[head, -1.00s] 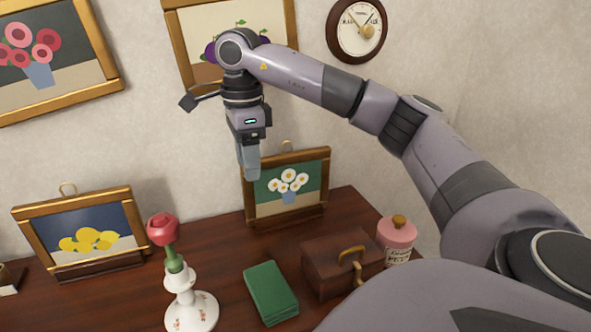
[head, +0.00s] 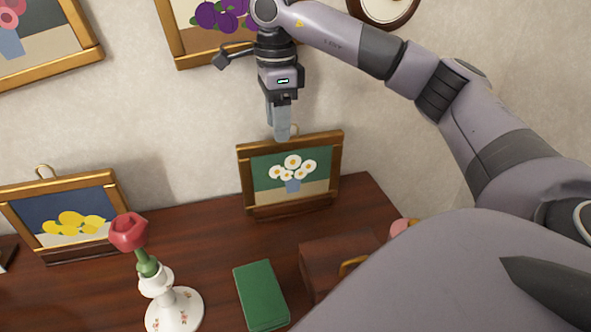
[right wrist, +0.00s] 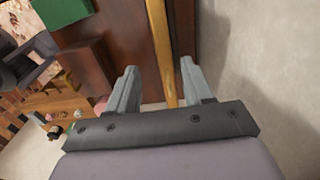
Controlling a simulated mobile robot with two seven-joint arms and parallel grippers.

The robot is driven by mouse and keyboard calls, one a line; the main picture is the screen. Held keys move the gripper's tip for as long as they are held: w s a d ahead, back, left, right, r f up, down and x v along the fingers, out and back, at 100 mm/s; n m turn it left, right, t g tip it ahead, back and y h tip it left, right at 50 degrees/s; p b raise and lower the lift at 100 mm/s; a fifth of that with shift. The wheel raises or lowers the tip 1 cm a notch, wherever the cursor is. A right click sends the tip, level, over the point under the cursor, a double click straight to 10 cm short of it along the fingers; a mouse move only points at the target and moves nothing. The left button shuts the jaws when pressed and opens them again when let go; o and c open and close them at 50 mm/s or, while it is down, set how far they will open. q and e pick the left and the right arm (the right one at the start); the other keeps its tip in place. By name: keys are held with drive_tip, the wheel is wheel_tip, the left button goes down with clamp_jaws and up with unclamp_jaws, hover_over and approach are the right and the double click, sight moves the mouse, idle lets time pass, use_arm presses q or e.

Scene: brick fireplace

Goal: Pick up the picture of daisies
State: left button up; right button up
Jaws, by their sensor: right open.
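The picture of daisies (head: 264,172), white flowers in a blue vase on green in a gold-brown wooden frame, stands upright on the dark wooden surface near the wall. A small ring shows behind its top edge. My right gripper (head: 282,136) points down, with its fingertips at about the frame's top edge in the head view. In the right wrist view the open fingers (right wrist: 157,68) are on either side of the frame's top bar (right wrist: 163,45), with gaps visible. I cannot tell how far down they reach.
A green book (head: 261,296), a brown box (head: 330,262) and a partly hidden pink bottle (head: 399,227) stand in front. A rose in a white candlestick (head: 175,308) and a lemon picture (head: 112,190) are to the left. A violet picture (head: 185,60) hangs above.

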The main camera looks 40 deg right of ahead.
sight(283, 150)
drive_tip(key=f, duration=0.2)
drive_tip(key=d+f, duration=0.1)
drive_tip(key=f, duration=0.2)
drive_tip(key=shift+d+f, duration=0.1)
drive_tip(key=shift+f, duration=0.7)
clamp_jaws()
